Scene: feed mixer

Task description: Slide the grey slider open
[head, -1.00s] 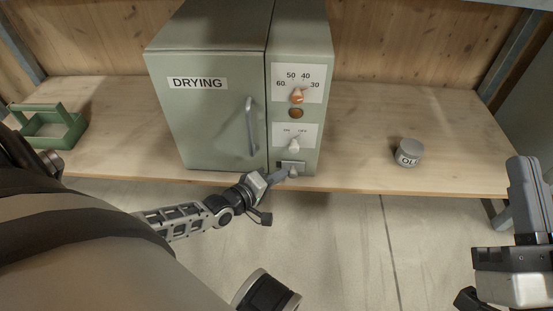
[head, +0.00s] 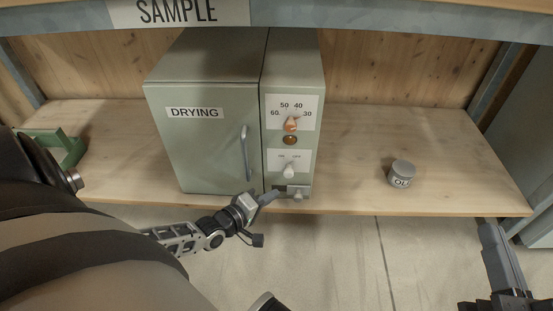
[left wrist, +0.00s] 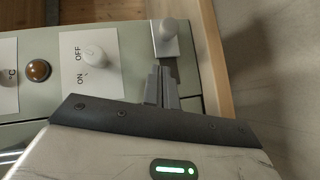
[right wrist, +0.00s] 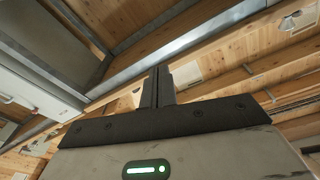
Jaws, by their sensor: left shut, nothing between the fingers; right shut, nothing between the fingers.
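The grey slider (head: 301,190) is a small plate with a round knob, low on the front of the green drying oven (head: 208,150). It sits at the right end of its darker slot, which shows to its left. In the left wrist view the slider (left wrist: 165,46) lies just beyond my fingertips. My left gripper (head: 279,192) is shut and empty, its tips at the slider's left side; whether they touch it I cannot tell. My right gripper (head: 487,230) is shut and empty, off to the right in front of the shelf.
The oven door has a grey handle (head: 245,153). A grey round tin (head: 402,173) stands right; a green carrier (head: 62,146) stands left. The shelf between oven and tin is clear.

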